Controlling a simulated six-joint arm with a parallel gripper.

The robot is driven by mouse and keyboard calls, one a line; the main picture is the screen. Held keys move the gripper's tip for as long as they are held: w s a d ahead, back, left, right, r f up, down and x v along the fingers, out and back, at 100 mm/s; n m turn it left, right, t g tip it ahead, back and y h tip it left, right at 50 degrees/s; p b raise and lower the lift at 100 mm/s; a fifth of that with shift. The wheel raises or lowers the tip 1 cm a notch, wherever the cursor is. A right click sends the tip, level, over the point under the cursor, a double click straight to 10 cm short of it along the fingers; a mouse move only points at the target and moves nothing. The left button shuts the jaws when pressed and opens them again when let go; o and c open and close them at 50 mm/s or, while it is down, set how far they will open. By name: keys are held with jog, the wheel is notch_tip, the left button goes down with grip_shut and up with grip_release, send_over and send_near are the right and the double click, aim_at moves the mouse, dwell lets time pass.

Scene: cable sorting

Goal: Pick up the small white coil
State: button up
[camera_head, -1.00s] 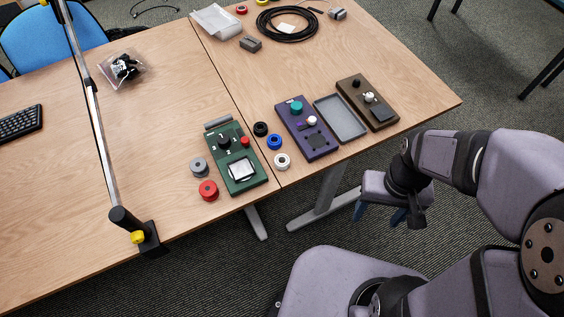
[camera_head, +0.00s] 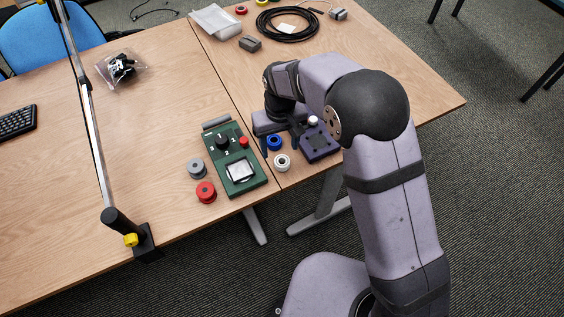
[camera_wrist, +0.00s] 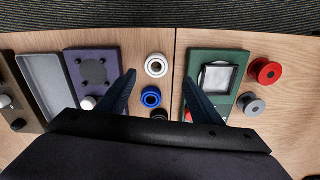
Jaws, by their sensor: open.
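The small white coil (camera_head: 282,162) lies on the table near the front edge, beside the seam between the two tabletops. It also shows in the wrist view (camera_wrist: 156,65), beyond and between the fingertips. My gripper (camera_head: 280,146) is open and empty above the table, over the area of the blue coil. In the wrist view the two fingers (camera_wrist: 158,84) are spread wide, one on each side of the coils. The blue coil (camera_wrist: 151,97) sits just behind the white one, and a black coil (camera_wrist: 159,114) is partly hidden by my gripper.
A green control box (camera_head: 236,167) stands left of the white coil, and a purple box (camera_head: 320,146) stands to its right. Red (camera_head: 205,192) and grey (camera_head: 197,168) spools lie farther left. A grey tray (camera_wrist: 43,75) lies beyond the purple box. The table's front edge is close.

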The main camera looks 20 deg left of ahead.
aim_at(282, 161)
jog(key=shift+s+d+r, duration=0.1)
jog(key=shift+f, duration=0.35)
jog(key=shift+w+d+f+p, duration=0.15)
jog(key=shift+f+p, duration=0.5)
jog(key=shift+f, duration=1)
jog(key=shift+w+a+f+p, duration=0.1)
jog(key=shift+w+f+p, duration=0.35)
jog(key=shift+f, duration=1.2)
jog(key=shift+s, duration=0.2)
jog(key=c, duration=1.2)
notch_tip(282, 161, up, 10)
jog(key=shift+r+b, duration=0.1)
jog(key=shift+b, duration=0.85)
jog(key=shift+d, duration=0.15)
